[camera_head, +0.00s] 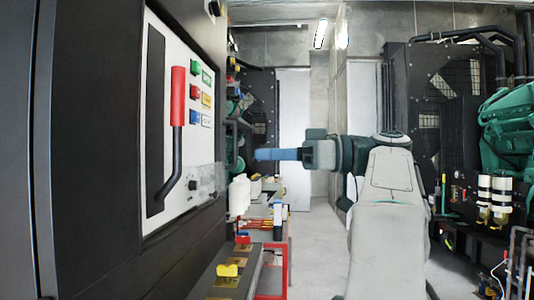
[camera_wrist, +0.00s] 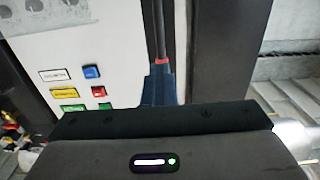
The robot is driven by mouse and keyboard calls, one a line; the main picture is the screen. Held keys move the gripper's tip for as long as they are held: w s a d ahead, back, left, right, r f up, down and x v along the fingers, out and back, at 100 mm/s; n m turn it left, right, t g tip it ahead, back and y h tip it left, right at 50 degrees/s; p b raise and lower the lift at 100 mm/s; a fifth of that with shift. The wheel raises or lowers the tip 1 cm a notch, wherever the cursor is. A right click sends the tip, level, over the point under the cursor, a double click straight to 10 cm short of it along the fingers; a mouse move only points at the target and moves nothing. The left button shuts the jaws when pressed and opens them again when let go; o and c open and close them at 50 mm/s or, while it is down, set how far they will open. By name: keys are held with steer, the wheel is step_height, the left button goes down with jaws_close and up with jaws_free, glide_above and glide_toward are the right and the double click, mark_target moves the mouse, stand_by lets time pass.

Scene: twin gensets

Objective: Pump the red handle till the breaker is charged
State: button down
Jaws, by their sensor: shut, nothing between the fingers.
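The red handle (camera_head: 178,96) is a red grip on a black lever (camera_head: 174,165), upright in front of a dark slot on the white breaker panel (camera_head: 212,125). My gripper (camera_head: 262,154) has blue fingers, shut and empty, pointing left toward the panel. In the head view it is right of the handle and appears apart from it. In the wrist view the panel is upside down. The lever (camera_wrist: 158,28) runs down to a sliver of the red grip (camera_wrist: 162,61), and my blue fingertips (camera_wrist: 158,84) hide the rest of the grip.
Green (camera_head: 195,67), red (camera_head: 195,91) and blue (camera_head: 195,117) buttons sit beside the handle. A red-framed bench (camera_head: 289,250) with bottles and tools stands below. Generator sets are at the right and back. The aisle floor (camera_head: 315,245) is clear.

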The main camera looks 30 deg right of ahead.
steer(key=s+d+f, duration=0.2)
steer(key=d+f, duration=0.1)
steer(key=shift+s+d+f+b, duration=0.2)
steer(key=shift+s+d+b, duration=0.1)
steer(key=shift+b, duration=0.05)
steer(key=shift+d+f+b, duration=0.15)
steer(key=shift+d+b, duration=0.05)
steer(key=shift+b, duration=0.2)
steer(key=shift+s+d+b, duration=0.25)
steer(key=shift+b, duration=0.4)
steer(key=c, duration=1)
jaws_free()
